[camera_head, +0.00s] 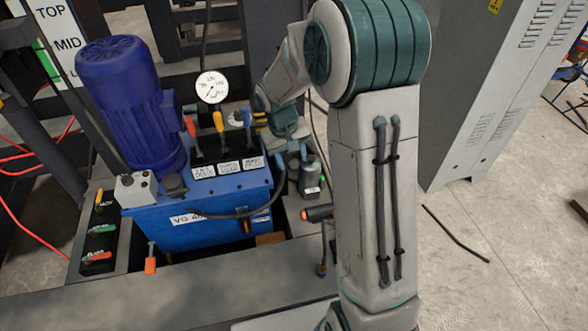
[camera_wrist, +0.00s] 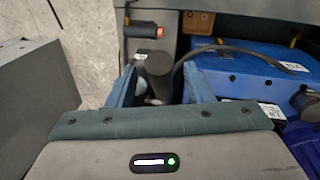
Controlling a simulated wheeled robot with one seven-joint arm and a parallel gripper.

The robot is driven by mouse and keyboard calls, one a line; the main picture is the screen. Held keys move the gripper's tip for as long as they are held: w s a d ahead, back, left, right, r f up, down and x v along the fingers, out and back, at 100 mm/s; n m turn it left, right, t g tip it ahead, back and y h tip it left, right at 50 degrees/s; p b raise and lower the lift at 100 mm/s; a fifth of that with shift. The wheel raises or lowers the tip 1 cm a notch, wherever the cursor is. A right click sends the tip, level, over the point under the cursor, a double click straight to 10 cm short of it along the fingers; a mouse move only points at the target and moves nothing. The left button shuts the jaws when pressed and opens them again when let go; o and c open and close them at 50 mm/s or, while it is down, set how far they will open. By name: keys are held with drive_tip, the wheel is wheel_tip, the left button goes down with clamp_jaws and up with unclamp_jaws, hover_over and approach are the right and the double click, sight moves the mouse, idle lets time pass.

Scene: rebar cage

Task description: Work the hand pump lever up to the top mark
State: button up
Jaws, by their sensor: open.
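In the wrist view this cylinder (camera_wrist: 158,65) shows between the two blue fingers of my gripper (camera_wrist: 160,82), which is open; contact cannot be told.
A dark hose (camera_wrist: 215,48) arches close to my right finger. A grey cabinet (camera_head: 490,90) stands right; floor before it is mostly clear.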

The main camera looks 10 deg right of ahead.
drive_tip(key=shift+d+f+b, duration=0.15)
drive_tip(key=shift+d+f, duration=0.05)
drive_tip(key=shift+f, duration=0.85)
drive_tip(key=shift+d+f+b, duration=0.15)
drive_tip(key=shift+f, duration=0.9)
clamp_jaws()
drive_tip(key=shift+w, duration=0.1)
